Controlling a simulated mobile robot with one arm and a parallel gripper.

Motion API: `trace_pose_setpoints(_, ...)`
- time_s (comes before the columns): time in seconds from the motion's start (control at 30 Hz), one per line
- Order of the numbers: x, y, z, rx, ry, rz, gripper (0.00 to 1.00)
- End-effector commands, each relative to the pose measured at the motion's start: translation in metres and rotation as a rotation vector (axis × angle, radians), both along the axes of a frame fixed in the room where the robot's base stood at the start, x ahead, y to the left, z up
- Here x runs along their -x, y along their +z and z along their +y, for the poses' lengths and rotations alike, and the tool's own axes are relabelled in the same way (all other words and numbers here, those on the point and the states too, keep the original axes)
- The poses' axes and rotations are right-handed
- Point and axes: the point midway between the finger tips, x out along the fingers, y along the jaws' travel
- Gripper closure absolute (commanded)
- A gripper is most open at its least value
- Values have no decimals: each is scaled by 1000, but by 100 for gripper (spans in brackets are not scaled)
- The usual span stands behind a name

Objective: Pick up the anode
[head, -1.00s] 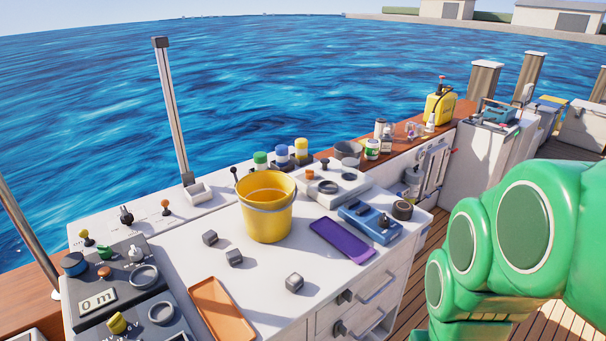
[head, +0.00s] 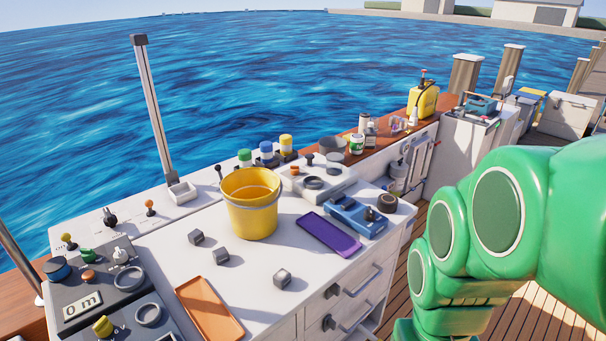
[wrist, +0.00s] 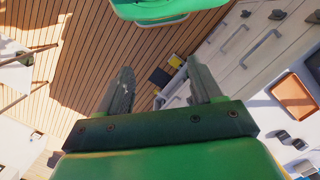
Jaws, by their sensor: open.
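Three small grey blocks lie apart on the white counter (head: 255,262) in the head view: a left block (head: 196,237), a middle block (head: 221,256) and a right block (head: 282,279). They look like anodes, but I cannot tell which one the task names. My gripper (wrist: 160,82) is open and empty in the wrist view, with wooden deck and cabinet fronts behind its fingers. It is away from the blocks. Small grey blocks (wrist: 283,135) also show at the right of the wrist view. The gripper is not visible in the head view.
A yellow bucket (head: 250,210) stands behind the blocks. An orange tray (head: 209,309) lies in front, a purple tray (head: 328,235) and a blue device (head: 354,217) to the right. A control panel (head: 100,290) fills the left end. Drawer handles (head: 355,281) stick out in front.

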Motion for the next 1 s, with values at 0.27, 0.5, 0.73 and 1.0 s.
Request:
trace_pose_setpoints(0.27, -50, 2, 13, -37, 313, -14, 34)
trace_pose_setpoints(0.5, -107, 0, 35, -77, 683, -35, 34)
trace_pose_setpoints(0.73, -158, -9, 63, -113, 1034, -47, 34)
trace_pose_setpoints(1.0, -217, -26, 103, -148, 1440, -61, 34)
